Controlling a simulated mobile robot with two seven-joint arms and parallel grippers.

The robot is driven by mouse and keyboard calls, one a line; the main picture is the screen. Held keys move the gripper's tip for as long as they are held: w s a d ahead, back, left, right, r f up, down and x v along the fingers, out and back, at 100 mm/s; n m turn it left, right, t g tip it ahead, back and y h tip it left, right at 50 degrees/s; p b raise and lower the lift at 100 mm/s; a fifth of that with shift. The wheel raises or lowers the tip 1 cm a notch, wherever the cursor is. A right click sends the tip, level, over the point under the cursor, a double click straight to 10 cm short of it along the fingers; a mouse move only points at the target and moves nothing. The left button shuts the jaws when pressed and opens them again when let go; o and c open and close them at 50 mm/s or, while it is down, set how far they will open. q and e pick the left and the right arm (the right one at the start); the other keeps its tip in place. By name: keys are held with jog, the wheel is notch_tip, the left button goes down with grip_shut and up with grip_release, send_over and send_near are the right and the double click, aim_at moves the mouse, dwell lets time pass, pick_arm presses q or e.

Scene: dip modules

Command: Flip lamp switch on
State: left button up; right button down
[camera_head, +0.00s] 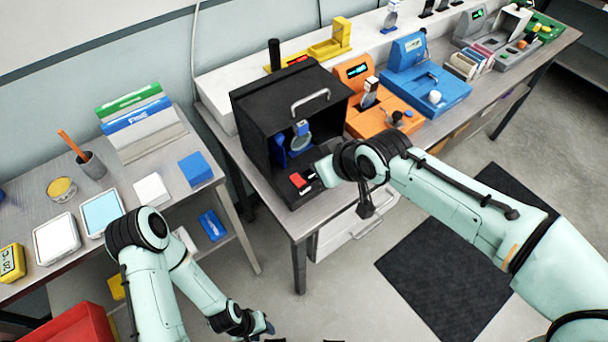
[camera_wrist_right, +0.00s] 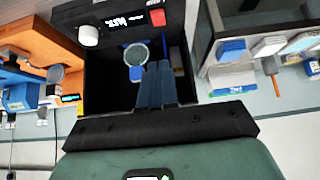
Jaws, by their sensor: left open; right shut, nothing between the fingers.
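The black lamp box (camera_head: 262,108) stands open-fronted on the metal bench, with a silver handle on top. Its base front carries a red rocker switch (camera_head: 297,181), also in the upside-down right wrist view (camera_wrist_right: 157,18). I cannot tell the switch's position. A blue holder with a round lens (camera_head: 300,137) stands inside the box. My right gripper (camera_wrist_right: 155,86) is shut and empty, its fingers pointing toward the box opening. In the head view it is mostly hidden by its own wrist, close to the switch. My left gripper (camera_head: 264,326) is low at the bottom edge, open and away from the box.
The box front also has a white knob (camera_wrist_right: 89,36) and a lit display (camera_wrist_right: 125,21). An orange device (camera_head: 382,110) and a blue device (camera_head: 428,90) stand to the right. The left table (camera_head: 110,195) holds trays and a pencil cup (camera_head: 92,166). Floor between tables is open.

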jog(key=shift+a, duration=0.15)
send_over(299, 181)
jog(key=s+d, duration=0.1)
jog(key=s, duration=0.1)
notch_tip(299, 181, down, 8)
jog(key=shift+w+d+r, duration=0.1)
jog(key=shift+d, duration=0.05)
notch_tip(299, 181, down, 3)
jog(key=shift+f, duration=0.2)
jog(key=shift+d+f+b, duration=0.1)
jog(key=shift+f+b, duration=0.2)
jog(key=shift+f, duration=0.05)
